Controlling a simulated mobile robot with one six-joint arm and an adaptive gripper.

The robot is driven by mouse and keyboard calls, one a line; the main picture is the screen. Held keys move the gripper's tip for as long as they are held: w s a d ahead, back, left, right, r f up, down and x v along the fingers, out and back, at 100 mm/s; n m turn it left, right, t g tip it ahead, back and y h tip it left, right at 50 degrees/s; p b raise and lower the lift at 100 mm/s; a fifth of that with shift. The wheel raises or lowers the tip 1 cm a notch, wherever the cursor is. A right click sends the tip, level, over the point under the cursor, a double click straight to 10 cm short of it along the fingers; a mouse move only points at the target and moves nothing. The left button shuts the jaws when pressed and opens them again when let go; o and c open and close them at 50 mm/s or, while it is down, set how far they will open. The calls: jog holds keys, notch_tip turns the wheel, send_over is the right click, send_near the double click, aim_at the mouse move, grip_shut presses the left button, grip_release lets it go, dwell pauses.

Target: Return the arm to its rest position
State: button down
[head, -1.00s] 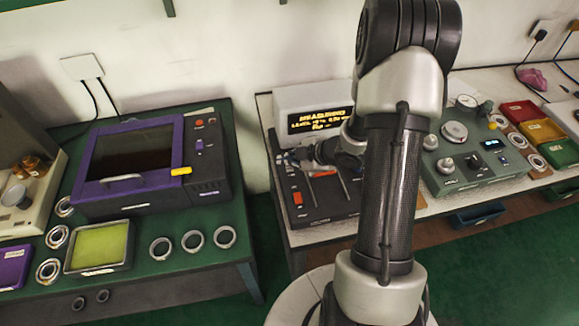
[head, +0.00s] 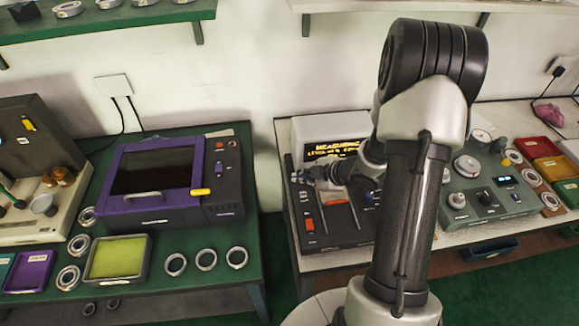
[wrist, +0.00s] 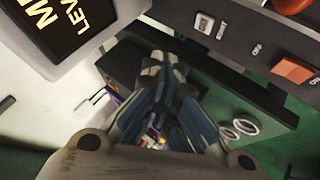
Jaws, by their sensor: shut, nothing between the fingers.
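My arm rises in front of the right-hand bench in the head view. My gripper (head: 312,174) is at the left end of the wrist, over the black measuring device (head: 330,228), and partly hidden there. In the wrist view my gripper (wrist: 160,75) has its blue-grey fingers together with nothing held. The device's lit display (wrist: 62,28) is at the upper left of that view, and its panel with an orange switch (wrist: 292,70) is at the upper right. I cannot tell whether the gripper touches the device.
A purple-framed oven (head: 150,180) stands on the green left bench, with several bearing rings and a lime-topped tray (head: 118,258) before it. A green-grey instrument (head: 490,190) and coloured bins (head: 555,168) are on the right bench. A shelf (head: 120,22) hangs above left.

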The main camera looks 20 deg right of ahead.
notch_tip(320, 180, up, 19)
jog(key=s+d+m+h, duration=0.2)
jog(key=s+m+h, duration=0.1)
jog(key=m+h, duration=0.4)
jog(key=s+a+r+m+g+y, duration=0.1)
jog(key=s+a+r+m, duration=0.2)
jog(key=s+a, duration=0.4)
jog(key=s+a+r+m+g+y, duration=0.2)
jog(key=s+a, duration=0.6)
jog(key=s, duration=0.7)
jog(key=shift+a+r+m+g, duration=0.3)
jog(key=shift+r+m, duration=0.45)
jog(key=shift+m, duration=0.35)
jog(key=shift+d, duration=0.1)
